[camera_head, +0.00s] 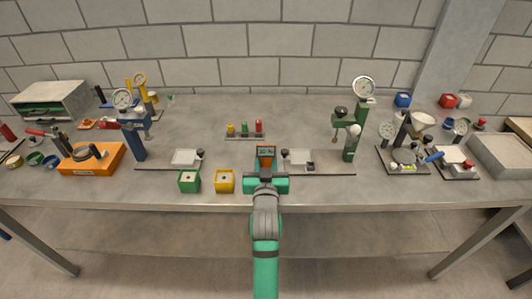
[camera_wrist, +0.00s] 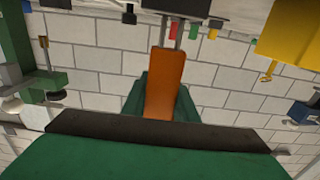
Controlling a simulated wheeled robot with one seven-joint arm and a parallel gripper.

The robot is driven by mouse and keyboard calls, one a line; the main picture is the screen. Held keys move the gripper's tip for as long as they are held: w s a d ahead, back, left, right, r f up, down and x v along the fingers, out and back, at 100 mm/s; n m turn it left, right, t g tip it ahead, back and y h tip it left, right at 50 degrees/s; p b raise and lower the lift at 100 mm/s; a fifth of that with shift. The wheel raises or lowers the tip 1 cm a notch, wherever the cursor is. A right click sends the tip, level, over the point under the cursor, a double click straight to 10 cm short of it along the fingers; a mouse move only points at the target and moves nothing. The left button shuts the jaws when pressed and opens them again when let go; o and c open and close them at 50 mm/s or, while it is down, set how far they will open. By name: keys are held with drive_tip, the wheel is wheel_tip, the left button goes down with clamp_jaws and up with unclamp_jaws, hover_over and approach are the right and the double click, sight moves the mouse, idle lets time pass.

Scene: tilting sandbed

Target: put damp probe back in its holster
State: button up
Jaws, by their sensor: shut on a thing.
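The damp probe (camera_head: 265,153) is orange with a small dark display, and it stands up at the tip of my gripper (camera_head: 266,184) near the front middle of the bench. In the wrist view the orange probe body (camera_wrist: 165,82) sits at my green gripper (camera_wrist: 160,105), with two thin metal pins pointing toward the top of the picture. My gripper is shut on the probe. A green block (camera_head: 188,181) and a yellow block (camera_head: 224,181), each with a pale top and a dark spot, stand left of my gripper. I cannot tell which thing is the holster.
A green gauge stand (camera_head: 356,130) is right of my gripper and a blue one (camera_head: 134,130) is left. A small rack with coloured pieces (camera_head: 245,136) lies behind the probe. An orange block (camera_head: 91,160) is far left. Bare bench shows left of the rack.

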drive_tip(key=shift+f, duration=1.35)
drive_tip(key=o, duration=1)
drive_tip(key=shift+c, duration=0.2)
drive_tip(key=shift+s, duration=0.1)
drive_tip(key=s, duration=1)
drive_tip(key=shift+s, duration=0.35)
